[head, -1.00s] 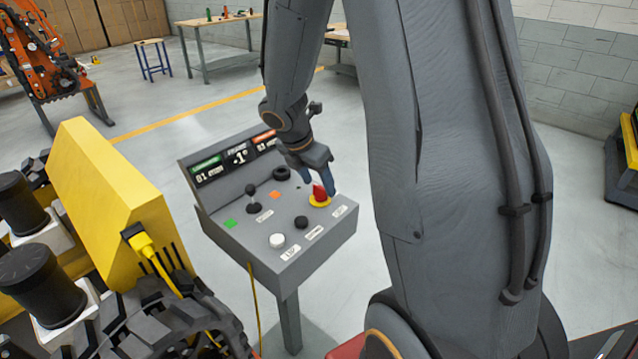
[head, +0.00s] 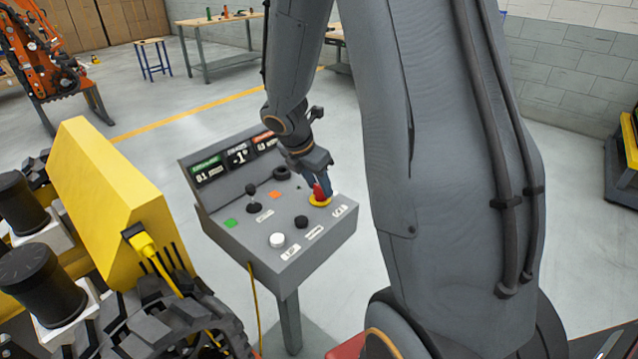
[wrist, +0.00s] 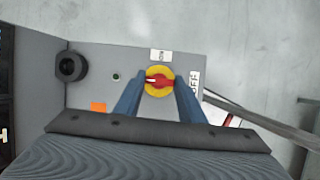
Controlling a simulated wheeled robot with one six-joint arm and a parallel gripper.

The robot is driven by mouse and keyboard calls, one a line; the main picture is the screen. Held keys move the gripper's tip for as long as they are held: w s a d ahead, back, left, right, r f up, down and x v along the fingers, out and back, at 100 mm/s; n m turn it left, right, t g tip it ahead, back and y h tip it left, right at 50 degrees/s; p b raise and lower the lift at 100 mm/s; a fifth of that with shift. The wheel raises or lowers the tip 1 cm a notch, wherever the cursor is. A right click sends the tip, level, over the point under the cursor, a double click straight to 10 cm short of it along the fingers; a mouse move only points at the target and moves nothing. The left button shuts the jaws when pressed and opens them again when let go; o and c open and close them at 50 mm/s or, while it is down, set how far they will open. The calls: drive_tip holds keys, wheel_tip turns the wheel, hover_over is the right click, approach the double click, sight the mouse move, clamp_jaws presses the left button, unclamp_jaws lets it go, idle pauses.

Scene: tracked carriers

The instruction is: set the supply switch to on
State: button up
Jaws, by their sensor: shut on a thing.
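The supply switch has a red handle (head: 319,192) on a yellow disc (head: 320,202), at the right side of the grey console's top. In the wrist view the red handle (wrist: 160,82) lies crosswise on the yellow disc (wrist: 158,94), its white mark toward the left. An OFF label (wrist: 195,82) is to the right of the disc, and a small label (wrist: 161,55), seemingly ON, is above it. My gripper (wrist: 159,86) is down at the switch, its blue fingers shut on the handle, one at each end. In the head view my gripper (head: 317,178) partly hides the handle.
The console (head: 290,262) also carries a black lever (head: 252,198), a white button (head: 277,240), a black button (head: 301,222) and a black ring-shaped part (head: 282,173). A yellow tracked carrier (head: 105,190) stands close on the left. Open floor lies behind the console.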

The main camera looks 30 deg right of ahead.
drive_tip(key=m, duration=0.2)
drive_tip(key=m+g+p, duration=0.1)
drive_tip(key=m, duration=0.1)
drive_tip(key=shift+w+g, duration=0.2)
drive_tip(key=shift+g, duration=0.1)
drive_tip(key=m+g, duration=0.1)
drive_tip(key=m, duration=0.1)
drive_tip(key=m+p, duration=0.1)
drive_tip(key=m, duration=0.1)
drive_tip(key=shift+w+m+g, duration=0.2)
drive_tip(key=shift+m+g, duration=0.2)
drive_tip(key=m+g+y, duration=0.1)
drive_tip(key=m, duration=0.3)
drive_tip(key=shift+w+d+m, duration=0.1)
drive_tip(key=shift+w+m, duration=0.05)
drive_tip(key=shift+m, duration=0.15)
drive_tip(key=shift+d+r+m+g+y, duration=0.1)
drive_tip(key=shift+m+g+y, duration=0.55)
drive_tip(key=shift+m, duration=1.25)
drive_tip(key=shift+w, duration=0.1)
drive_tip(key=o, duration=1)
drive_tip(key=shift+o, duration=0.2)
